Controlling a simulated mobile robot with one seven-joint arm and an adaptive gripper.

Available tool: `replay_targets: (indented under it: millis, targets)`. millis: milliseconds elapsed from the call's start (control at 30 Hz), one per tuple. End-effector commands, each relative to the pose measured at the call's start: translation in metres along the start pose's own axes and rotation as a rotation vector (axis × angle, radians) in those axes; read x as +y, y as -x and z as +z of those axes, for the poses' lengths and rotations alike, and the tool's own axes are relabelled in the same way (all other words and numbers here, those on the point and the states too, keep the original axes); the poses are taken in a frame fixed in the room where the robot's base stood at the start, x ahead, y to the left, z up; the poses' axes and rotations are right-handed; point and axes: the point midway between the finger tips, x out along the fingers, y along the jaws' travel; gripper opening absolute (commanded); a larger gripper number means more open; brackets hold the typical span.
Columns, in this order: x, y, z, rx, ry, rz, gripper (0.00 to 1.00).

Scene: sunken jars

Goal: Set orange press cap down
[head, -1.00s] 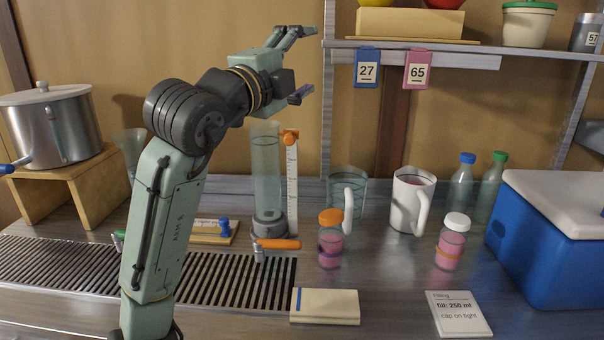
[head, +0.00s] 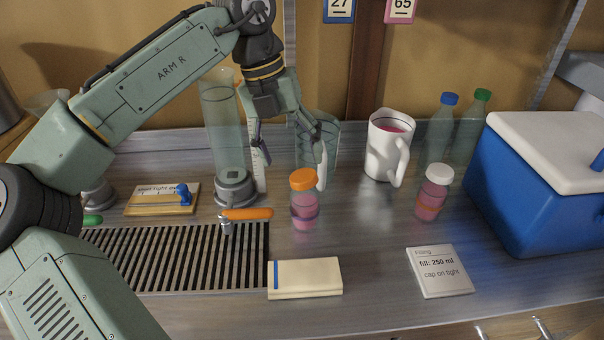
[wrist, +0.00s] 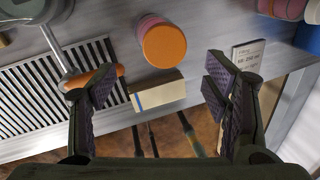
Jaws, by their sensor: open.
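The orange press cap (head: 303,179) sits on top of a small clear jar (head: 304,212) with pink contents, standing upright on the metal counter. Whether the cap is fully seated cannot be told. My gripper (head: 291,162) is open and empty, pointing down, above and behind the cap in the head view. In the wrist view the cap (wrist: 164,46) lies between the lines of the two spread fingers, beyond their tips, and my gripper (wrist: 161,84) touches nothing I can see.
An orange-handled tap (head: 247,214) and clear cylinder (head: 223,130) stand left of the jar. A white jug (head: 388,150) and white-capped jar (head: 433,195) stand right. A cream block (head: 305,278) lies in front, with a card (head: 440,270) and blue cooler (head: 540,190) further right.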

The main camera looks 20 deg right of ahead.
Motion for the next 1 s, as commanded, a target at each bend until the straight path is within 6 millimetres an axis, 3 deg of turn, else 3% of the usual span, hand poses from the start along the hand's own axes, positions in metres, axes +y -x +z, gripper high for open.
replay_targets:
  millis: [167,400,700,1000]
  targets:
    - [-0.002,-0.013,0.002,-0.001,0.002,0.005,0.70]
    - [-0.005,-0.046,0.005,-0.002,0.001,0.003,0.70]
    - [-0.005,-0.054,0.005,-0.003,0.001,-0.001,0.70]
    - [-0.005,-0.053,0.005,-0.003,0.001,-0.001,0.51]
